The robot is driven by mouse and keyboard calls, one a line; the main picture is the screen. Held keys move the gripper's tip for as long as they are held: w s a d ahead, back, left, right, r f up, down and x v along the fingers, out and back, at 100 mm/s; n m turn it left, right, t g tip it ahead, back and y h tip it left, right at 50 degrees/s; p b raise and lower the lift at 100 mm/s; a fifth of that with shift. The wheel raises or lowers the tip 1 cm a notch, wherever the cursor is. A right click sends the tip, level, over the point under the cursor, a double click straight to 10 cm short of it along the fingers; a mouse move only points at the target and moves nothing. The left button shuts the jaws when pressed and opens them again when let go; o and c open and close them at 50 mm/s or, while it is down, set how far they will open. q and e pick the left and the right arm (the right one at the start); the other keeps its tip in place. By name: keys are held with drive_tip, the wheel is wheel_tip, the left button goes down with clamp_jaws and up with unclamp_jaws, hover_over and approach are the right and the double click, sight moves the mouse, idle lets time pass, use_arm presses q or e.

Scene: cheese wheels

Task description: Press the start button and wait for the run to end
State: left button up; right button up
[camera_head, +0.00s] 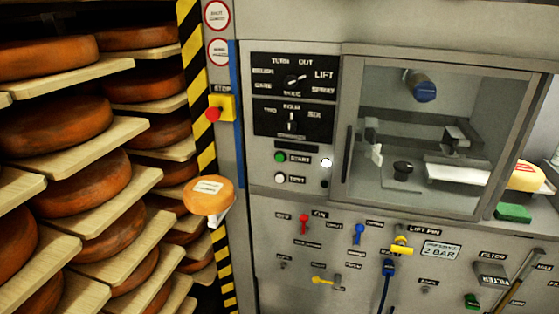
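The start button (280,157) is a round green button on the grey machine's front (262,220), with the label START to its right. Below it is a white button (279,178) labelled TEST. A small white lamp (326,163), which looks bright, sits right of the START label, and a small dark spot (324,184) is below it. Nothing covers the start button. Neither of my grippers is in view.
A red stop button (213,114) on a yellow box is at the upper left. A small labelled cheese (208,194) sits on a pale support beside the striped post (206,157). Shelves of cheese wheels (70,125) fill the left. A glazed chamber (430,130) is right of the buttons.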

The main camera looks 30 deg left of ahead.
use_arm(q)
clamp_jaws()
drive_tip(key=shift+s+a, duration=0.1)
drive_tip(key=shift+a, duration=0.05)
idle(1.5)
